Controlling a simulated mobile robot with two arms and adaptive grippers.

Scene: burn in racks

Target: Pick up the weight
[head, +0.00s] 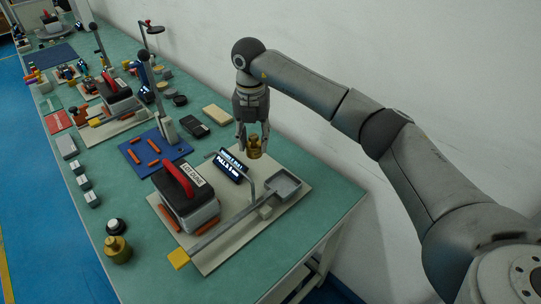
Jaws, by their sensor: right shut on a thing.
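A brass weight (254,148) hangs between the fingers of my right gripper (253,140) in the head view. The gripper is shut on it and points down, above the back part of the near beige board (215,256). The weight looks raised off the board; its exact height is hard to tell. A second, larger brass weight (118,250) stands on the bench at the near left, apart from the gripper. My left gripper is not in view.
The near board carries a black-and-white device with a red handle (180,180), a small lit display (230,166), and a lever arm ending in a square tray (284,184). A blue mat (155,160) lies to the left. The green bench's right front corner is clear. A white wall runs behind.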

